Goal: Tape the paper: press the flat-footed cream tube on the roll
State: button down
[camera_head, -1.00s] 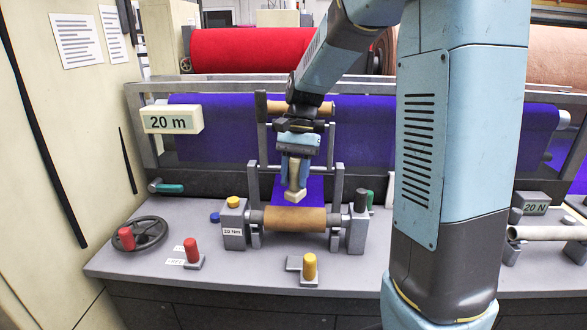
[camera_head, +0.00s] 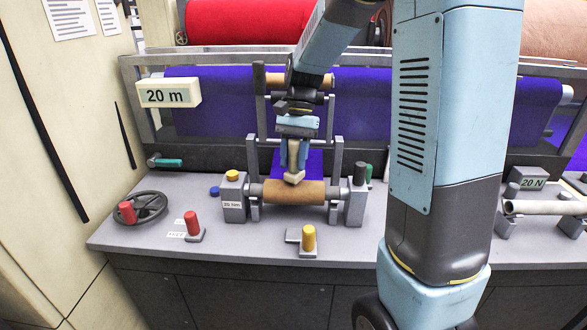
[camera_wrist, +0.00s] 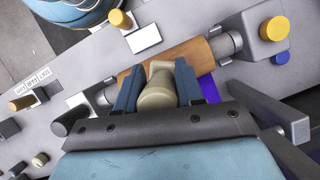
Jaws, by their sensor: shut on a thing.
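My gripper (camera_head: 294,165) is shut on the flat-footed cream tube (camera_head: 294,178), which points down from the fingers. The tube's foot is at the upper back side of the brown paper roll (camera_head: 305,193); whether it touches I cannot tell. In the wrist view the tube (camera_wrist: 158,92) sits between the two blue fingers (camera_wrist: 156,88), with the roll (camera_wrist: 190,55) just beyond it. The roll lies level between two grey end blocks. Blue-purple felt (camera_head: 312,163) runs down behind the roll.
On the bench (camera_head: 260,245) are a handwheel with a red knob (camera_head: 127,212), a red lever (camera_head: 193,225) and a yellow lever (camera_head: 308,238). A yellow-topped block (camera_head: 232,195) flanks the roll at left, a black-topped block (camera_head: 357,195) at right. Upright posts stand behind the roll.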

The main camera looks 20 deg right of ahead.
aim_at(293, 142)
jog(key=shift+f, duration=0.55)
dwell(1.7)
jog(key=shift+r, duration=3.55)
